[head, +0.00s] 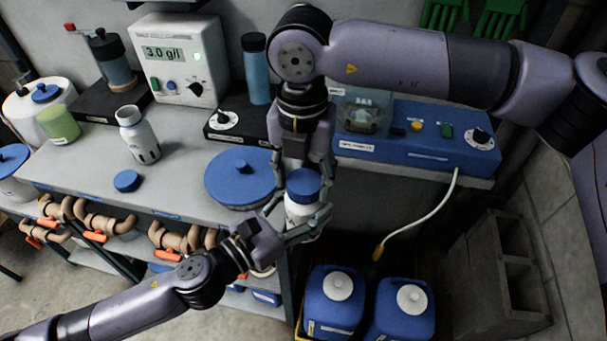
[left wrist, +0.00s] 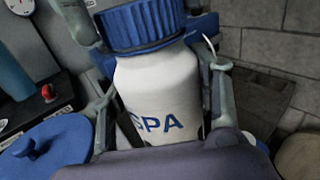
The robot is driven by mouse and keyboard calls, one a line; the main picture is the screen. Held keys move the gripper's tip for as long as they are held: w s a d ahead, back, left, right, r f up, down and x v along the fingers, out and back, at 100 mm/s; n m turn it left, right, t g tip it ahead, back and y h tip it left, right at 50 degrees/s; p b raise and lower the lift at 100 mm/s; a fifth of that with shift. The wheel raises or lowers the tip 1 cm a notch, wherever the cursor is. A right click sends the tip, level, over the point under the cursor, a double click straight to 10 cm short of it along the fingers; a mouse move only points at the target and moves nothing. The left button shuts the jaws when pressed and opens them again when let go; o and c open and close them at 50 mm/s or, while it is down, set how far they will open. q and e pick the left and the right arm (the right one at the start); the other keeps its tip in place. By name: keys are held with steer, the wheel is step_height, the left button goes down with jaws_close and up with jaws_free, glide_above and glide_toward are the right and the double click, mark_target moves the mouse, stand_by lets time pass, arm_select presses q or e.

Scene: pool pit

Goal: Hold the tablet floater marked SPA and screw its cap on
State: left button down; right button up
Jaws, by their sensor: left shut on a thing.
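The SPA floater (head: 299,212) is a white bottle. Its blue lettering shows in the left wrist view (left wrist: 155,100), the first letter partly covered. My left gripper (head: 295,228) is shut on its body, one finger on each side, in front of the counter's edge. The blue ribbed cap (head: 303,184) sits upright on the bottle's mouth; it also shows in the left wrist view (left wrist: 150,25). I cannot tell how tightly it is seated. My right gripper (head: 303,172) points down from above, its fingers apart on either side of the cap.
Another white bottle (head: 139,138), uncapped, stands on the counter (head: 85,160) near a loose blue cap (head: 126,181). A large blue lid (head: 240,170) lies close left of my grippers. A blue device (head: 425,140) stands behind right. Blue canisters (head: 335,312) stand below.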

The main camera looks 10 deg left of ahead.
steer(key=o, duration=0.4)
arm_select(q)
steer(key=shift+r, duration=0.1)
arm_select(e)
steer(key=shift+r, duration=0.1)
step_height(320, 180, up, 12)
stand_by(0.4)
stand_by(0.5)
